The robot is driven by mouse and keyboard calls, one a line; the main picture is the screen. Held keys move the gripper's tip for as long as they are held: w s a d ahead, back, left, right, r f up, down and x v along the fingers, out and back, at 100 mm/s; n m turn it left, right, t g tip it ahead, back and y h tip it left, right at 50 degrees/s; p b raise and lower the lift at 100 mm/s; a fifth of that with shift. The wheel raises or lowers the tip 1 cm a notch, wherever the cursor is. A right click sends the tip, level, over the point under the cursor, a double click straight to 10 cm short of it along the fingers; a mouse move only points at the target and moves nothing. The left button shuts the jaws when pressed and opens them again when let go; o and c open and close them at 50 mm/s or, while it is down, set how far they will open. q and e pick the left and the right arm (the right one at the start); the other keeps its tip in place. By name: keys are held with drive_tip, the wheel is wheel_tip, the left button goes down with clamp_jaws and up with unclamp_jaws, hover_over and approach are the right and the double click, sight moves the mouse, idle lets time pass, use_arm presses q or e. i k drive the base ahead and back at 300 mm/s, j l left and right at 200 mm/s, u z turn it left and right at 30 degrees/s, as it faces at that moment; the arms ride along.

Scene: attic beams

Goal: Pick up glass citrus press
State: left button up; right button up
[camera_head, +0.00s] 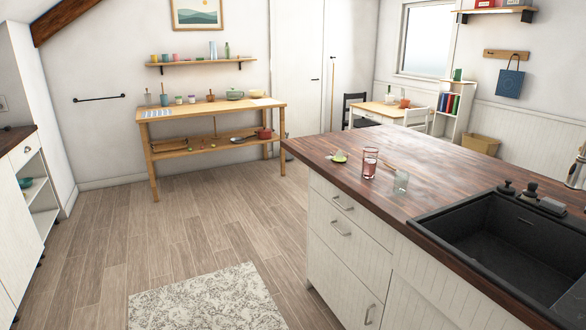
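I cannot make out for certain which thing is the glass citrus press. A small, low green item (340,157) lies on the dark wooden top of the kitchen island (330,148), near its left end. Beside it stands a glass with red in it (370,163). A clear, pale greenish glass (401,182) stands nearer to me. A thin brown item (389,166) lies between the two glasses, partly hidden. Neither of my grippers is in view.
A black sink (520,250) is set into the island at the right. A wooden workbench (215,117) with bowls and jars stands by the back wall, below a shelf (200,62). A patterned rug (207,300) lies on open floor left of the island. A small table (385,109) stands behind.

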sight(339, 156)
drive_tip(key=i+u, duration=0.25)
drive_tip(key=i, duration=0.6)
drive_tip(key=i+l+u, duration=0.2)
drive_tip(key=i, duration=0.6)
drive_tip(key=i+z, duration=0.2)
drive_tip(key=i, duration=0.3)
drive_tip(key=i+j+z, duration=0.25)
drive_tip(key=i, duration=0.2)
